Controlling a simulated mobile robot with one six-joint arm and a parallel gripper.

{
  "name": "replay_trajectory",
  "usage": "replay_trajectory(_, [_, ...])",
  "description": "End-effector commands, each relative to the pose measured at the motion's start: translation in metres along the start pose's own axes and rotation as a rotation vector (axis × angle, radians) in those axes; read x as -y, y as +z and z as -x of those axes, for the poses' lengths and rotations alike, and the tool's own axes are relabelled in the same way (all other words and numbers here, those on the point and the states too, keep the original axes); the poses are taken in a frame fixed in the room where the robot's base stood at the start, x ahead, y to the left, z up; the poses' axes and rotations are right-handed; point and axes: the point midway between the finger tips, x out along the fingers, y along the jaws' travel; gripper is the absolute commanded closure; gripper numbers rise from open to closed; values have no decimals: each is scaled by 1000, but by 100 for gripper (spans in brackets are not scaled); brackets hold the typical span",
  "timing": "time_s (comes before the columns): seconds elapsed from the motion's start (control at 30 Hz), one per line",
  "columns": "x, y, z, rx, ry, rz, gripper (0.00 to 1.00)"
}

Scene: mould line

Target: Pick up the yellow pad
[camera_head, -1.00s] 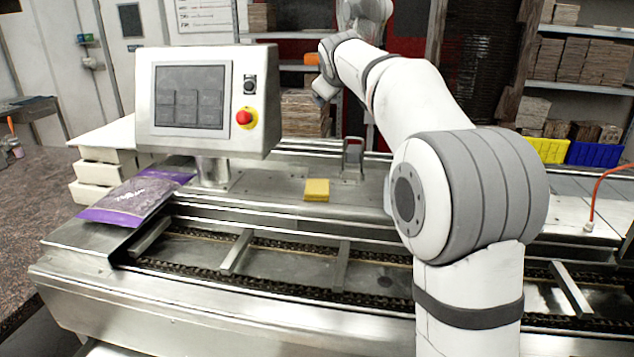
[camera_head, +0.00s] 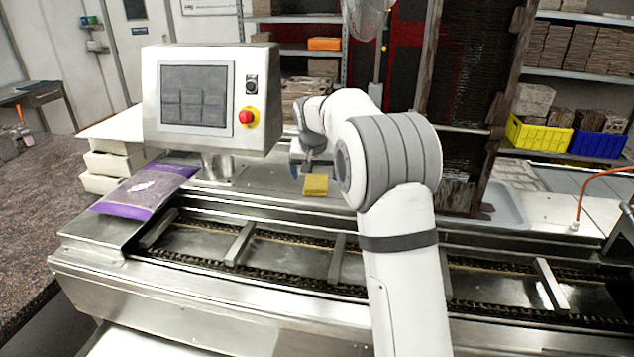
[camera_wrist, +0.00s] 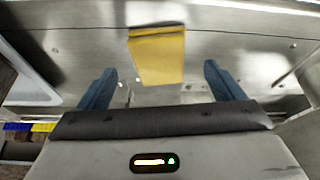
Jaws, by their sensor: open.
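The yellow pad (camera_head: 315,185) lies flat on the metal top of the machine, just right of the control panel's post in the head view. In the wrist view the pad (camera_wrist: 157,56) is ahead of my gripper (camera_wrist: 163,84), between the lines of its two blue fingers and apart from both. The gripper is open and empty. In the head view my gripper (camera_head: 310,167) is just behind and above the pad, partly hidden by my own arm.
A control panel (camera_head: 205,100) with a red button stands left of the pad. A purple bag (camera_head: 145,192) lies at the machine's left end. A chain conveyor (camera_head: 285,255) with crossbars runs in front. A grey tray (camera_head: 505,205) sits to the right.

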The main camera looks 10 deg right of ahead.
Motion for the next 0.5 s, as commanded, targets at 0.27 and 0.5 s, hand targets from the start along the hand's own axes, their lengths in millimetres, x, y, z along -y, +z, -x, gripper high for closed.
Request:
replay_trajectory(0.27, [-2, -3, -38, 1, 4, -5, 12])
replay_trajectory(0.5, [-3, -3, -44, -2, 3, -6, 12])
